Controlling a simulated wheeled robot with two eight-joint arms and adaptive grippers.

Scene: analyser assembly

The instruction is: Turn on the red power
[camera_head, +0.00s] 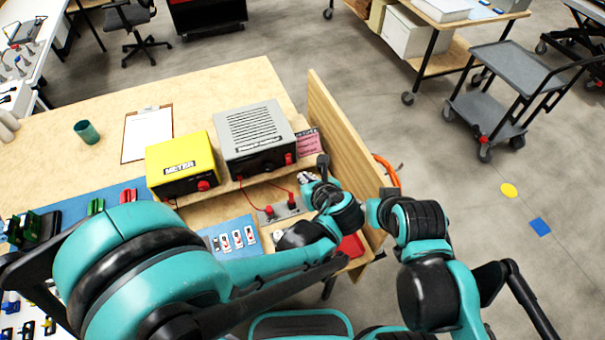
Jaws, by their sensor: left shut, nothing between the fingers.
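A grey box (256,135) with a slotted top stands on the wooden bench. A red knob or switch (289,158) is at the right of its dark front face. A yellow box marked METER (182,160) stands to its left and has its own red knob (203,186). My left gripper (308,178) is small in view, shut and empty, in front of and just right of the grey box's front. I cannot tell whether it touches anything. My right arm is at the right, beyond the wooden side board; its gripper cannot be made out.
Red leads run from the boxes to a small terminal block (281,211) in front. A wooden side board (338,150) closes the bench's right side. A clipboard (147,134) and a green cup (87,132) lie farther left. A grey cart (508,80) stands on the floor at right.

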